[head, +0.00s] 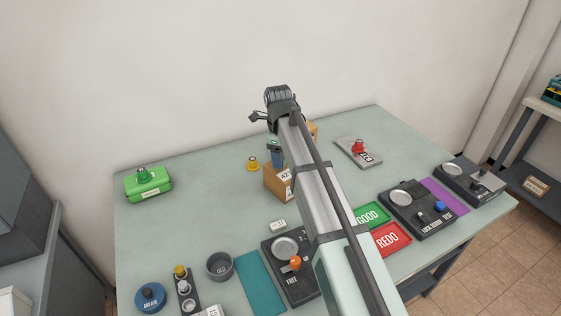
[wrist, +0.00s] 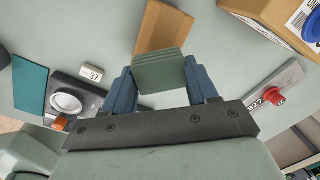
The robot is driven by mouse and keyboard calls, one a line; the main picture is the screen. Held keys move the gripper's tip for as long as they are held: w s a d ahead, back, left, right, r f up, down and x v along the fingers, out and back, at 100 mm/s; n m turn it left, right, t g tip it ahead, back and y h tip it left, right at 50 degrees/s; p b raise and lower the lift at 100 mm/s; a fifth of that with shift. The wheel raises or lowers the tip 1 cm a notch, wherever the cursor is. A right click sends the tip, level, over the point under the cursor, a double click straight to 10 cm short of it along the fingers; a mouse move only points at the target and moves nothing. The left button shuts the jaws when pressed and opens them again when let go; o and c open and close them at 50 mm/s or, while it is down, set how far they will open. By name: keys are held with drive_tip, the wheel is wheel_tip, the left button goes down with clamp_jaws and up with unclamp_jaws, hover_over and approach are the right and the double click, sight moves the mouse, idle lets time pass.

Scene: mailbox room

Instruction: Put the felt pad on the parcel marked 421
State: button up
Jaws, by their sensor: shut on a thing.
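My gripper (wrist: 164,88), with blue fingers, is shut on a grey-green ribbed block, which looks like the felt pad (wrist: 160,72). In the wrist view a cardboard parcel (wrist: 166,24) lies just beyond the pad, which overlaps its near end; I cannot tell whether they touch. In the head view a parcel (head: 273,178) has a label starting "42"; my arm hides the rest. My gripper (head: 276,160) is over or just behind this parcel there, and the pad is not clear in that view.
A second parcel (head: 313,129), with a blue round thing (wrist: 312,30) on it, is behind my arm. A yellow knob (head: 253,164) is left of the labelled parcel. A grey plate with a red knob (head: 358,147) is at right. Devices and trays line the front; the left middle is clear.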

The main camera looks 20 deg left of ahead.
drive_tip(key=shift+f, duration=1.3)
drive_tip(key=shift+f, duration=0.1)
drive_tip(key=o, duration=1.1)
drive_tip(key=r, duration=0.8)
drive_tip(key=s+r, duration=0.1)
drive_tip(key=r, duration=0.3)
drive_tip(key=shift+r, duration=0.15)
